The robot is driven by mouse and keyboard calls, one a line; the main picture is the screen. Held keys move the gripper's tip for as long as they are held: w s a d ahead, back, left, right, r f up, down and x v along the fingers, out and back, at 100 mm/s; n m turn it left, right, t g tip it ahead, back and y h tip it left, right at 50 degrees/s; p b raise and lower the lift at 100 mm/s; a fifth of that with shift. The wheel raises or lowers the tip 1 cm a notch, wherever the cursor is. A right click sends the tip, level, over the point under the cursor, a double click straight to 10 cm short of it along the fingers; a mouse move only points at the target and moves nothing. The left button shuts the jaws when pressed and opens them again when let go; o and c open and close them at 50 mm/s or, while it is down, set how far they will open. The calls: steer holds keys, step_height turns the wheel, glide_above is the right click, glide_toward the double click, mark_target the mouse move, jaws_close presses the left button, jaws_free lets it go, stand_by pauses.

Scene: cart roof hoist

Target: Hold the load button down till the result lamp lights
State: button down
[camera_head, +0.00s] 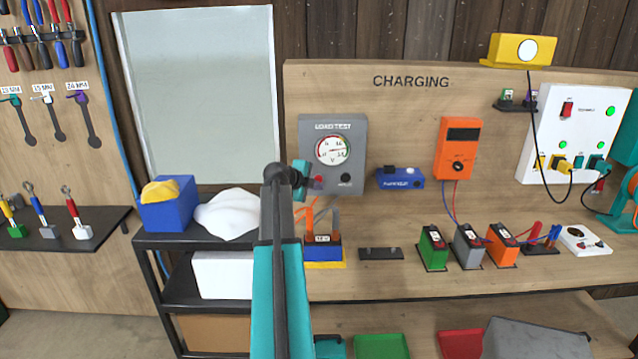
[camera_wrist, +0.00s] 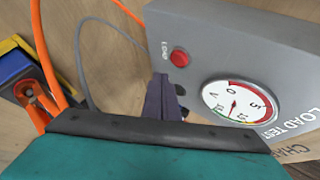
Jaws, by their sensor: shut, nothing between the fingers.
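The grey load test box (camera_head: 357,140) hangs on the wooden panel, with a round white gauge (camera_head: 333,150) on its face. The red load button (camera_wrist: 180,57) shows whole and uncovered in the wrist view, beside the LOAD label. A small dark round spot (camera_head: 346,178) at the box's lower right shows no light; its label is too small to read. My gripper (camera_head: 310,181) is at the box's lower left. Its dark fingers (camera_wrist: 166,100) are shut and empty beside the button, and look apart from it. The exact gap is hard to tell.
A blue device (camera_head: 401,179) and an orange meter (camera_head: 458,148) are to the right. A blue bin (camera_head: 166,212) and white cloth (camera_head: 228,214) lie left of my arm.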

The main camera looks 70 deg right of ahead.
mark_target(318, 179)
steer(key=shift+w+d+b, duration=0.25)
steer(key=shift+d+b, duration=0.1)
steer(key=shift+d, duration=0.4)
stand_by(0.3)
steer(key=shift+w+d+b, duration=0.5)
steer(key=shift+d+b, duration=0.3)
steer(key=shift+b, duration=0.55)
stand_by(5.6)
